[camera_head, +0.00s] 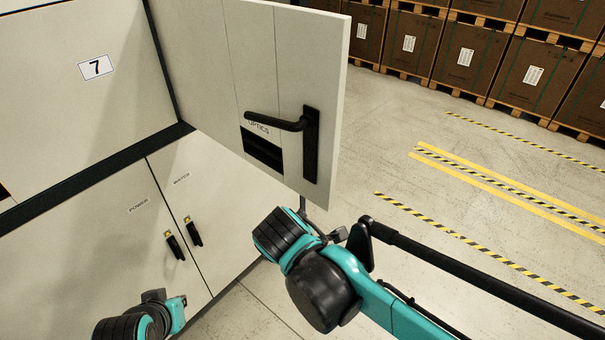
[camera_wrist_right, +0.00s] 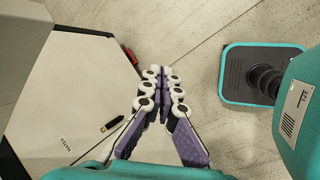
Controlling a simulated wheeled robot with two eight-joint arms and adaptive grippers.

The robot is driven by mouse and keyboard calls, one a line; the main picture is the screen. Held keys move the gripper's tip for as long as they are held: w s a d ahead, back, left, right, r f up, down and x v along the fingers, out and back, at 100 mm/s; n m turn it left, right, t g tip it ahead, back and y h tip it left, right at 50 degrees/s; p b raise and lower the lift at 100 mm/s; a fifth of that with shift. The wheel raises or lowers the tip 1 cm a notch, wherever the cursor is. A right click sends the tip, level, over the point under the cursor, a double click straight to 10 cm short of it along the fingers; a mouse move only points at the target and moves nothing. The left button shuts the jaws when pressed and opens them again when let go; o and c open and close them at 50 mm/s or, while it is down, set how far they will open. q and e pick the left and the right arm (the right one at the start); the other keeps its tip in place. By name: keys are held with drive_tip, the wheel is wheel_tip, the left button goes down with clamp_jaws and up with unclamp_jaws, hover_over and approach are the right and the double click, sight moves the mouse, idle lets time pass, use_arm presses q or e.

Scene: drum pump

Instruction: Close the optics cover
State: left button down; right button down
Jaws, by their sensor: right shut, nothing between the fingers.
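The optics cover (camera_head: 333,95) is a pale panel standing open, swung out from the cabinet, in the head view. It carries a black lever handle (camera_head: 310,145) and an OPTICS label above a dark slot. My right arm is below the cover's lower edge in the head view, where its fingers cannot be made out. In the right wrist view my right gripper (camera_wrist_right: 164,72) is shut with nothing between its fingers. Whether it touches the cover cannot be told. Part of my left arm shows at the bottom left of the head view; its gripper fingers do not show.
The cabinet front below has POWER and WATER doors with black handles (camera_head: 193,232); the WATER door also shows in the right wrist view (camera_wrist_right: 85,95). Brown crates (camera_head: 467,55) on pallets line the back. Open floor with yellow-black stripes (camera_head: 500,180) lies to the right.

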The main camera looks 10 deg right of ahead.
drive_tip(key=w+a+r+n+h+p, duration=0.1)
drive_tip(key=a+r+n+p, duration=0.2)
drive_tip(key=r, duration=0.3)
drive_tip(key=w+a+r+n+t+h+p, duration=0.1)
drive_tip(key=a+r+n+h+p, duration=0.15)
drive_tip(key=r+p, duration=0.2)
drive_tip(key=a+r+n+p, duration=0.3)
drive_tip(key=r+n, duration=0.1)
drive_tip(key=r, duration=0.3)
approach(310, 196)
drive_tip(key=shift+n+h, duration=0.25)
drive_tip(key=x, duration=0.5)
drive_tip(key=shift+a+f+p, duration=0.2)
drive_tip(key=shift+f+p, duration=0.2)
drive_tip(key=shift+f, duration=0.1)
drive_tip(key=shift+w+d, duration=0.15)
drive_tip(key=shift+d, duration=0.15)
drive_tip(key=shift+w+d, duration=0.1)
